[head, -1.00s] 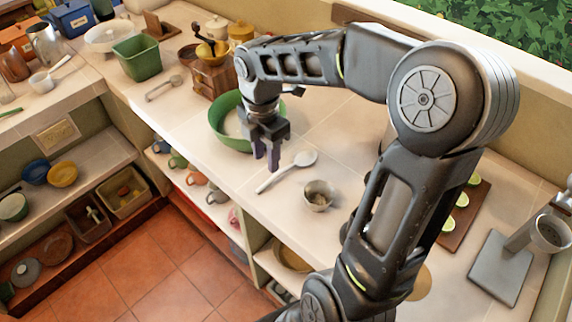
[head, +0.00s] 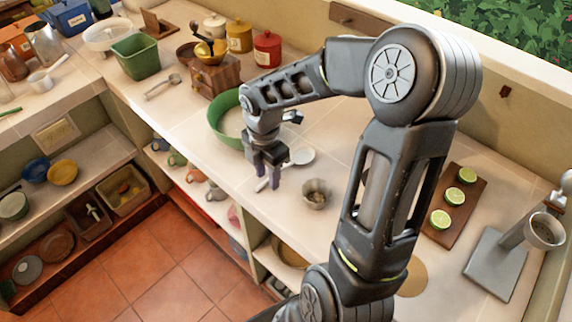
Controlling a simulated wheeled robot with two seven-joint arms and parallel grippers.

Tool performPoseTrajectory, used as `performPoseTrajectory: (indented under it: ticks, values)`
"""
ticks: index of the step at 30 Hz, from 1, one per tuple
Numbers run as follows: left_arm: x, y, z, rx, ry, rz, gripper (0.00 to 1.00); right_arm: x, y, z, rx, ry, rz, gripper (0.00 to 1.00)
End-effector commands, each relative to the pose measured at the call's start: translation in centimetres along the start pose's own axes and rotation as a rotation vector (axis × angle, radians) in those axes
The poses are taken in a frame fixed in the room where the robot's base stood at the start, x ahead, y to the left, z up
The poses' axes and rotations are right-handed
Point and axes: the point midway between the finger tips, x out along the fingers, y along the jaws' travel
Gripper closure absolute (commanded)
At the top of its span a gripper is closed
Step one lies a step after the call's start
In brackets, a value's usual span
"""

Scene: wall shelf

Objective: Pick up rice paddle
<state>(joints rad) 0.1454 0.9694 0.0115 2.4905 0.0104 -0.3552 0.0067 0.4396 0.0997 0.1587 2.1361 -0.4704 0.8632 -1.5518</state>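The white rice paddle (head: 304,156) lies on the pale tiled counter beside a small metal cup. Its round head shows to the right of my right gripper, and its handle end shows at the fingertips. The middle of the handle is hidden behind the gripper. My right gripper (head: 267,177) points down over the handle with its two purple-grey fingers apart. I cannot tell whether the fingers touch the handle or the counter. My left gripper is not in view.
A green bowl (head: 225,118) stands just behind my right gripper. The metal cup (head: 316,192) is close on the right. A wooden coffee grinder (head: 213,75) and a red canister (head: 267,49) stand farther back. A board (head: 452,212) with lime halves lies at right.

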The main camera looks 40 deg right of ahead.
Motion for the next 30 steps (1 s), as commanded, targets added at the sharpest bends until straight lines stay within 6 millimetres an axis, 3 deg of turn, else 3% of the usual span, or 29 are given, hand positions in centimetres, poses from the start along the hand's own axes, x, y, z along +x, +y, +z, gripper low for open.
performPoseTrajectory:
  ticks: [20,30]
  values:
    - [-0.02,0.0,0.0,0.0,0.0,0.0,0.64,0.49,0.01,0.0,0.001,0.0,0.001,0.64]
    - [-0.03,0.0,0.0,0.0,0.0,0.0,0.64,0.49,0.01,0.0,0.001,0.0,0.001,0.91]
